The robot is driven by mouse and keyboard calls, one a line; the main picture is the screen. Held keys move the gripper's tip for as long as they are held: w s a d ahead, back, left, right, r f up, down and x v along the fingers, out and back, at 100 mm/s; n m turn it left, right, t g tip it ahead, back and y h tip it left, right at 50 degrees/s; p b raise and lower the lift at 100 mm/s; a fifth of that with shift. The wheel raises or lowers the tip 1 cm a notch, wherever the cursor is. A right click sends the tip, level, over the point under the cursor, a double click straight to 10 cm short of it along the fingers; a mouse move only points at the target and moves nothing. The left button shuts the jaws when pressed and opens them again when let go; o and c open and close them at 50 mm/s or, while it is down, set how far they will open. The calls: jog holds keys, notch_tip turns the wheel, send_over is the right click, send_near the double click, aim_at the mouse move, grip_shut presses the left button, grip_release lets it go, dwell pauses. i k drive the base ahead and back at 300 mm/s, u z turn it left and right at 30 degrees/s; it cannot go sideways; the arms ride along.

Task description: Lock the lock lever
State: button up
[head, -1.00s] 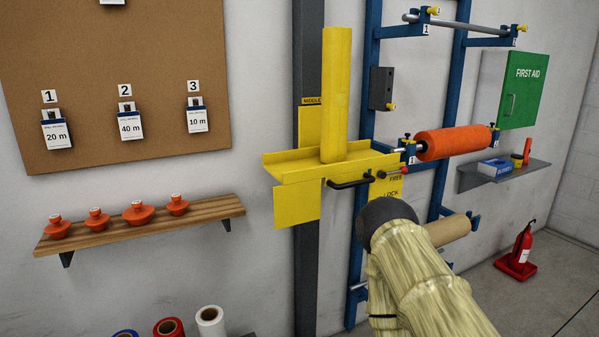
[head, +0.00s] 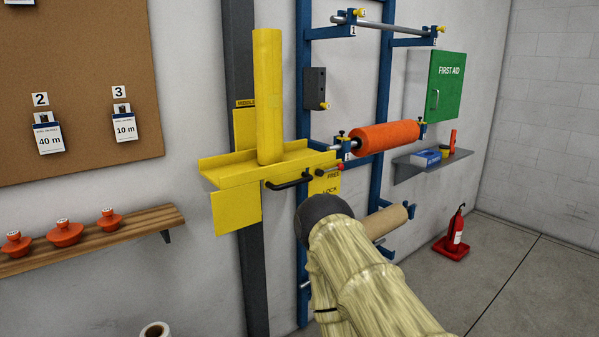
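The lock lever (head: 337,167) is a short rod with a red tip at the right end of the yellow carriage (head: 225,180). It points right and lies just above the word FREE on a yellow plate (head: 325,183). The word LOCK is lower on that plate. A black bar handle (head: 288,184) sits just left of the lever. My arm, in a pale cover with a dark rounded joint, rises from the lower right and ends in view below the plate. My gripper is not visible; the arm appears to hide it.
A yellow upright tube (head: 268,95) stands on the carriage, in front of a dark post (head: 240,60). To the right is a blue rack with an orange roll (head: 385,138) and a brown roll (head: 385,222). A wooden shelf (head: 110,232) is left. Floor at right is mostly clear.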

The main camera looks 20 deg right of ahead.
aim_at(332, 169)
jog(key=k, duration=1.25)
jog(key=z, duration=0.8)
jog(key=i, duration=1.7)
jog(key=u, duration=0.75)
